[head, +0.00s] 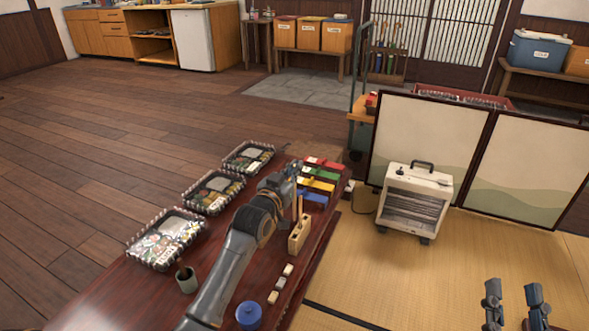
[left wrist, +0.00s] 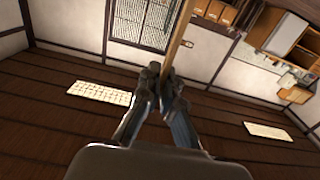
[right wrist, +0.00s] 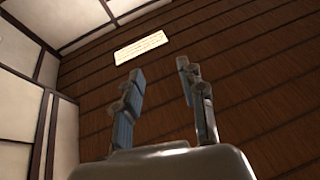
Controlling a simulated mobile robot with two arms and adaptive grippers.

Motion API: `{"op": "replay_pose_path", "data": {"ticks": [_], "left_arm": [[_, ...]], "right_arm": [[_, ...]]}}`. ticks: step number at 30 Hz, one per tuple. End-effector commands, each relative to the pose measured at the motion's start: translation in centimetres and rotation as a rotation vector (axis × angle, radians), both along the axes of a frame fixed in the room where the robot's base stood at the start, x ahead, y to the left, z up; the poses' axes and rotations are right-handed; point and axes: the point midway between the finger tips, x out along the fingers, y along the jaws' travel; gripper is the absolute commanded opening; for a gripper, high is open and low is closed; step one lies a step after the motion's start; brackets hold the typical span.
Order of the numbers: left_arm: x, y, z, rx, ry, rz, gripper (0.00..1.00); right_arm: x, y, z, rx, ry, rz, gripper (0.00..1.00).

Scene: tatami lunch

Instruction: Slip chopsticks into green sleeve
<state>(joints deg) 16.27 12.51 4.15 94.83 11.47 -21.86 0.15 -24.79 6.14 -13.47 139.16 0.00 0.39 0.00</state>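The green sleeve (head: 322,175) lies on the dark red table, between a red sleeve (head: 325,163) and a yellow sleeve (head: 317,186). My left gripper (head: 293,168) is just left of the row of sleeves, above the table. In the left wrist view its fingers are closed on wooden chopsticks (left wrist: 181,32), which stick out past the fingertips. How far they are from the green sleeve is hard to tell. A wooden block (head: 299,236) with upright sticks stands in front of the sleeves. My right gripper (head: 512,289) is open and empty, at the lower right over the tatami.
A blue sleeve (head: 312,198) lies nearest in the row. Several lunch boxes (head: 168,240) line the table's left side. A dark cup (head: 187,281), a blue round container (head: 249,316) and small blocks (head: 281,284) are near the front. A heater (head: 413,202) stands right of the table.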

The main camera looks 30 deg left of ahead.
Motion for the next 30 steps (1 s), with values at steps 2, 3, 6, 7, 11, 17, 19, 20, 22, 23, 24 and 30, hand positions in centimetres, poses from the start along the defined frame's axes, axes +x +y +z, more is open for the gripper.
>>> {"op": "replay_pose_path", "data": {"ticks": [2,3,6,7,11,17,19,20,22,23,24,30], "left_arm": [[0.0,0.0,0.2,0.0,0.0,0.0,0.0],[0.0,0.0,0.2,0.0,0.0,0.0,0.0],[0.0,0.0,0.4,0.0,0.0,0.0,0.0],[0.0,0.0,0.4,0.0,0.0,0.0,0.0],[0.0,0.0,0.6,0.0,0.0,0.0,0.0],[0.0,0.0,0.9,0.0,0.0,0.0,0.0],[0.0,0.0,1.0,0.0,0.0,0.0,0.0],[0.0,0.0,1.0,0.0,0.0,0.0,0.0],[0.0,0.0,1.1,0.0,0.0,0.0,0.0],[0.0,0.0,1.1,0.0,0.0,0.0,0.0],[0.0,0.0,1.2,0.0,0.0,0.0,0.0],[0.0,0.0,1.5,0.0,0.0,0.0,0.0]], "right_arm": [[0.2,0.0,-0.4,-0.008,0.027,-0.001,0.4],[0.3,0.0,-0.6,-0.012,0.04,-0.003,0.4],[0.5,-0.1,-1.2,-0.021,0.074,-0.005,0.4],[0.5,-0.1,-1.4,-0.023,0.085,-0.005,0.4],[0.8,-0.1,-2.1,-0.035,0.127,-0.008,0.4],[1.0,-0.2,-3.3,-0.054,0.195,-0.011,0.4],[1.1,-0.3,-3.8,-0.059,0.219,-0.013,0.4],[1.1,-0.3,-4.0,-0.063,0.229,-0.013,0.4],[1.2,-0.3,-4.4,-0.069,0.252,-0.014,0.4],[1.2,-0.4,-4.6,-0.072,0.261,-0.016,0.4],[1.2,-0.4,-4.8,-0.075,0.276,-0.016,0.4],[1.3,-0.6,-6.1,-0.092,0.343,-0.02,0.4]]}}
